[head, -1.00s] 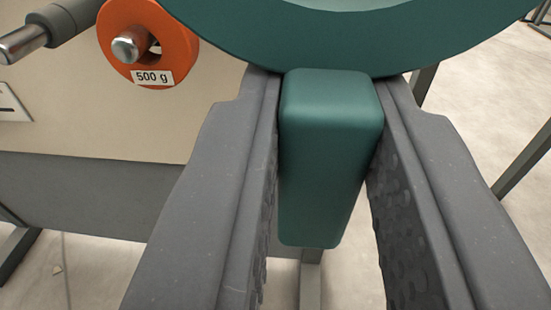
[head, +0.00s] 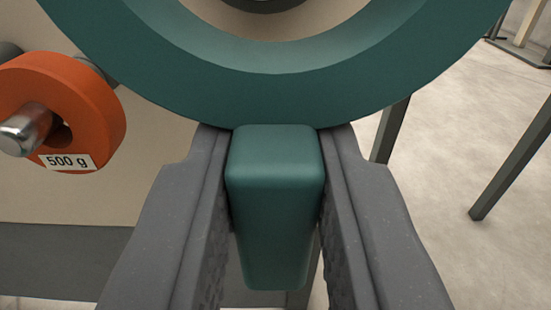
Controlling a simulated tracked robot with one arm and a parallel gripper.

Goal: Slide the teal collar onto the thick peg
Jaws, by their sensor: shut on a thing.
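The teal collar (head: 275,98) is a broad ring with a block-shaped handle, and it fills the top of the head view. Its upper part is cut off by the frame. My gripper (head: 275,150) is shut on the handle, with one grey finger on each side. Through the collar's opening I see a beige surface and a small dark grey shape at the top edge. I cannot tell whether that shape is the thick peg, and no thick peg shows clearly.
An orange ring weight (head: 85,105) labelled 500 g hangs on a thin metal rod (head: 22,132) at the left, close to the collar's edge. A beige panel (head: 150,195) stands behind. Dark posts (head: 510,165) and pale floor (head: 440,120) lie at the right.

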